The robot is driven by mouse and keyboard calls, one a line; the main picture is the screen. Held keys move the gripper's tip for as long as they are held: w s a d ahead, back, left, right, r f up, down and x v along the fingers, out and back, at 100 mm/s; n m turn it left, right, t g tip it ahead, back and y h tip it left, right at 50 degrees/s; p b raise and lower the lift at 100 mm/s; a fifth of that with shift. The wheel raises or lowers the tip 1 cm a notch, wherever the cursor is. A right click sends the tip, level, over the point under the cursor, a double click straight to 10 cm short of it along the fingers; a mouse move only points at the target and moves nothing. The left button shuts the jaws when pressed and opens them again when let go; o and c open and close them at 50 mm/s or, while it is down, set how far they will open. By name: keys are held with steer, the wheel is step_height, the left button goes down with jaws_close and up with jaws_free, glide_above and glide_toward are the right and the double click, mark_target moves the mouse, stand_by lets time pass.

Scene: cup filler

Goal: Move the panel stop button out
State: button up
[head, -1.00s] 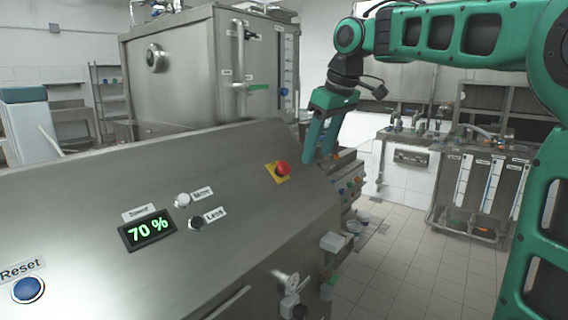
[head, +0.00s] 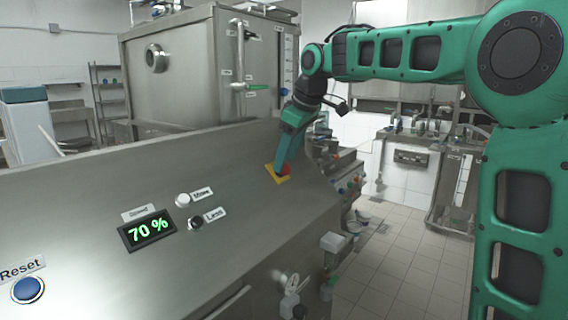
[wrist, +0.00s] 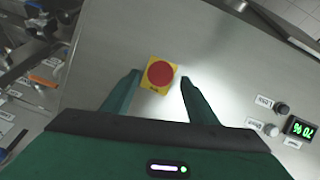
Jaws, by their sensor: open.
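The red panel stop button (wrist: 160,73) sits on a yellow square plate (wrist: 151,87) on the sloped steel panel (head: 120,190). In the head view the button (head: 286,168) is partly hidden behind my gripper (head: 281,165). In the wrist view my gripper (wrist: 158,78) is open and empty, with its two green fingers pointing toward the panel. The button lies between and slightly beyond the fingertips, with a gap to each finger. I cannot tell whether the fingertips touch the panel.
A 70 % display (head: 147,230), a white More button (head: 183,200) and a black Less button (head: 196,223) are on the panel. A blue Reset button (head: 28,290) is at lower left. Pipes and valves (wrist: 40,45) lie past the panel's edge.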

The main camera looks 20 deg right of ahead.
steer(key=shift+x, duration=0.9)
jaws_close()
steer(key=shift+s+d+r, duration=0.3)
steer(key=shift+r, duration=0.15)
jaws_free()
steer(key=v, duration=1)
steer(key=shift+r, duration=0.3)
